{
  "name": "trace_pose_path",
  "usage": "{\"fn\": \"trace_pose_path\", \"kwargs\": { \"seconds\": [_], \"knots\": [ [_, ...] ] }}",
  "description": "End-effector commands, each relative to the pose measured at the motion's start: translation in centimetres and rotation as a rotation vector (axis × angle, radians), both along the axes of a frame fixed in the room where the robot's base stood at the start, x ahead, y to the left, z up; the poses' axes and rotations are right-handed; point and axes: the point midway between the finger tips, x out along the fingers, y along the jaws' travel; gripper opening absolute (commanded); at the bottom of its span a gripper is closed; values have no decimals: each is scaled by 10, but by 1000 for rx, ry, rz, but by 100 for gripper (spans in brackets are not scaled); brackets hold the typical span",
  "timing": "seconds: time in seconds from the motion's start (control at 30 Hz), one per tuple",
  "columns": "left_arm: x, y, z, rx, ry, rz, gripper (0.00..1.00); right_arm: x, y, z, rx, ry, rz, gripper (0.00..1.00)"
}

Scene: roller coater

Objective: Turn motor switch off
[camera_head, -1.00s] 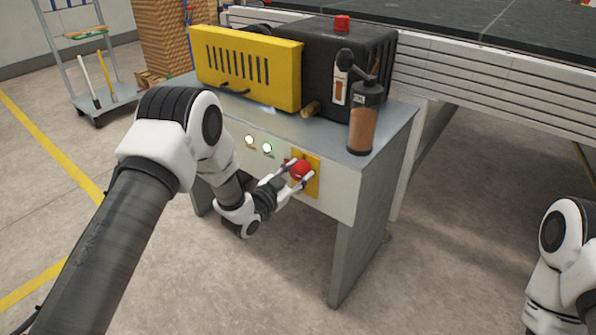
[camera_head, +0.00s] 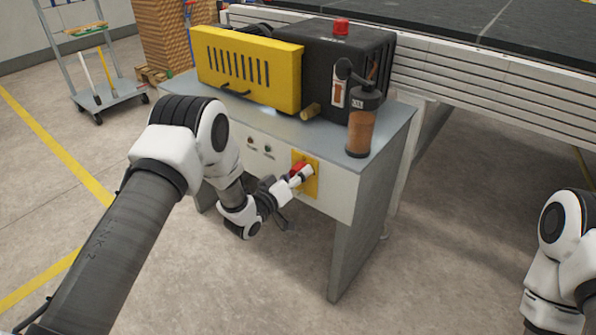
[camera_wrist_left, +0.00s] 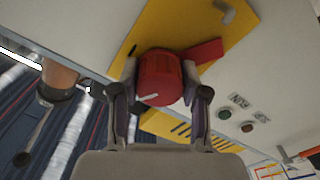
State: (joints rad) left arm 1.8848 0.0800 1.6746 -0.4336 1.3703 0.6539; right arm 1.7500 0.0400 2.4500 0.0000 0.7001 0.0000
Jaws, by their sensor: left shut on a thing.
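The motor switch is a red rotary knob (camera_head: 296,166) on a yellow plate (camera_head: 312,183), on the front of the grey machine cabinet. In the left wrist view, the red knob (camera_wrist_left: 160,72) sits between the two fingers of my left gripper (camera_wrist_left: 160,88), with a red handle part reaching right across the yellow plate (camera_wrist_left: 160,30). My left gripper (camera_head: 299,178) is shut on the knob and turned on its side, partly hiding it. Two indicator lamps (camera_head: 259,147) left of the switch look dark. The right gripper is out of view.
The cabinet top (camera_head: 285,125) carries a yellow guard (camera_head: 248,70), a black motor housing (camera_head: 318,55) and a brown cylinder with a crank (camera_head: 363,125). My right arm is at the right edge. Open floor lies before the cabinet.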

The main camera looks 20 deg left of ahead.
Motion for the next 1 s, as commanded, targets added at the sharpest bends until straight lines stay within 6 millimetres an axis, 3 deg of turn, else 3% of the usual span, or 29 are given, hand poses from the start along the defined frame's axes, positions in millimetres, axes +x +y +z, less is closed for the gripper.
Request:
{"fn": "trace_pose_path", "kwargs": {
  "seconds": [0.5, 1.0],
  "knots": [
    [0, 0, 1, -395, 145, 0, 10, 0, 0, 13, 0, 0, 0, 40],
    [0, 0, 0, -517, 188, 1, 10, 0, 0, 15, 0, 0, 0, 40]
  ]
}}
